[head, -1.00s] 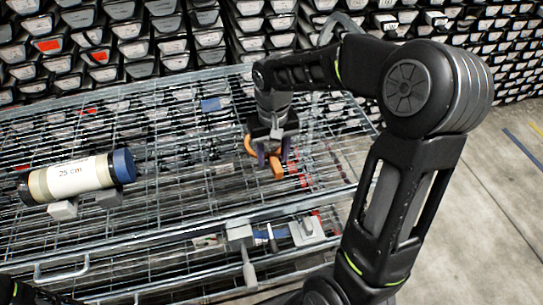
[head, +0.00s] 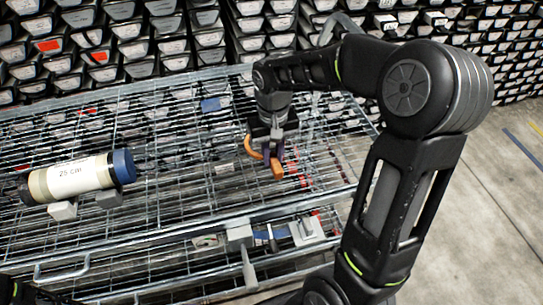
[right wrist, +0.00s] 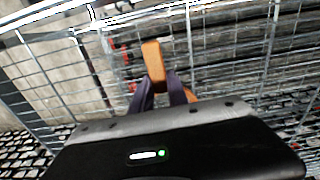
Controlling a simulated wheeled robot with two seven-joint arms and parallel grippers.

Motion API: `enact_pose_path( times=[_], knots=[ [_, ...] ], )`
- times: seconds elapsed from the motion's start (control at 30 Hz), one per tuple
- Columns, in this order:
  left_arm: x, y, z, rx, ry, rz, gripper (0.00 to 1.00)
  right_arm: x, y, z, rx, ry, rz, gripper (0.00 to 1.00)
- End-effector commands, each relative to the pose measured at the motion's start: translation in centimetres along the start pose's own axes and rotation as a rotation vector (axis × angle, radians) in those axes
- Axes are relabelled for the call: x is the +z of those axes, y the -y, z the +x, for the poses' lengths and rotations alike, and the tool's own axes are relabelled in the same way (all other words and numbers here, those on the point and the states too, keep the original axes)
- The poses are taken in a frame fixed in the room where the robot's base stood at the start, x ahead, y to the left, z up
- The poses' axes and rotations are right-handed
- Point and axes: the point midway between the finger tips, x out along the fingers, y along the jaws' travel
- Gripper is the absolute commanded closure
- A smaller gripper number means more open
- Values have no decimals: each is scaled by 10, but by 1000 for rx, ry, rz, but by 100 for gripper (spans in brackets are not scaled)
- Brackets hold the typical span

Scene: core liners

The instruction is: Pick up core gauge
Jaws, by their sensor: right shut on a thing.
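The core gauge (head: 277,168) is an orange, curved piece over the wire mesh of the cart. My right gripper (head: 274,152) points down from above with its dark purple fingers shut on it. In the right wrist view the orange gauge (right wrist: 153,62) stands out between and beyond the two fingers (right wrist: 162,95). Part of the gauge is hidden by the fingers. I cannot tell whether it touches the mesh. My left gripper is not in view.
A white tube marked 25 cm with a blue cap (head: 77,178) lies on grey supports on the left of the wire cart (head: 175,185). Grey clamp-like pieces (head: 240,236) sit at the front edge. Racks of stacked trays (head: 150,40) stand behind. Concrete floor is clear at right.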

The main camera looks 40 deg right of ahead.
Motion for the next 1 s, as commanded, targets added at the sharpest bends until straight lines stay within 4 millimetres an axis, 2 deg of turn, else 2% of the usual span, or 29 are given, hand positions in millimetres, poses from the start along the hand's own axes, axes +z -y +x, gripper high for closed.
enact_pose_path(
  times=[0.27, 0.37, 0.73, 0.87, 1.0],
  knots=[
    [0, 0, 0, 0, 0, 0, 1, -1, 0, -7, -1, -3, 0, 100],
    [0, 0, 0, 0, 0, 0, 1, -1, 0, -18, -1, -4, 0, 100],
    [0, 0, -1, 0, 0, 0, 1, -1, 0, -86, -1, -4, 0, 100],
    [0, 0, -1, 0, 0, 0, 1, 0, 0, -98, -1, -1, 0, 100],
    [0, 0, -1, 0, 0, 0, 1, 0, 0, -101, 0, -1, 0, 100]
  ],
)
